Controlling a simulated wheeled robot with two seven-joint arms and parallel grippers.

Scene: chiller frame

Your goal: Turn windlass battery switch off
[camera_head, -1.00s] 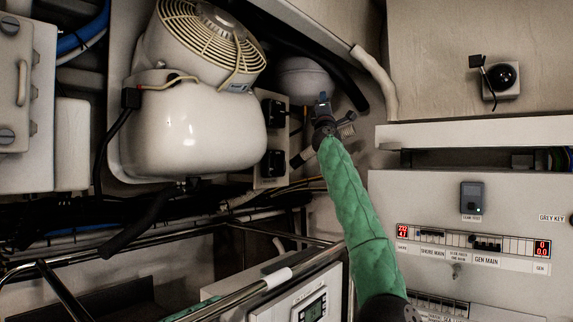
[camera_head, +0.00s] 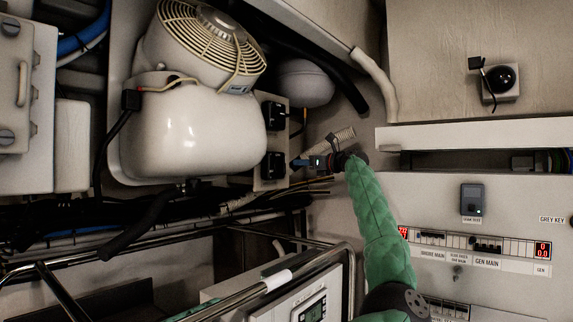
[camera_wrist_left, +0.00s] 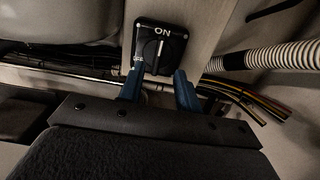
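Two black rotary switches, upper (camera_head: 273,115) and lower (camera_head: 273,165), sit on a pale panel beside the white tank. No label tells me which is the windlass battery switch. My left gripper (camera_head: 299,163) comes in from the right, level with the lower switch and close to it. In the left wrist view a black switch (camera_wrist_left: 161,44) lies just ahead, with "ON" above its upright knob. My left gripper's blue fingers (camera_wrist_left: 159,88) are apart and empty, below the knob and to either side of it; I see no contact. My right gripper is out of view.
The white tank with a fan (camera_head: 195,130) stands left of the switches. A ribbed hose (camera_wrist_left: 270,56) and yellow-black cables (camera_wrist_left: 245,100) run close to the right of the gripper. A metal rail (camera_head: 240,297) and breaker panel (camera_head: 475,245) lie lower down.

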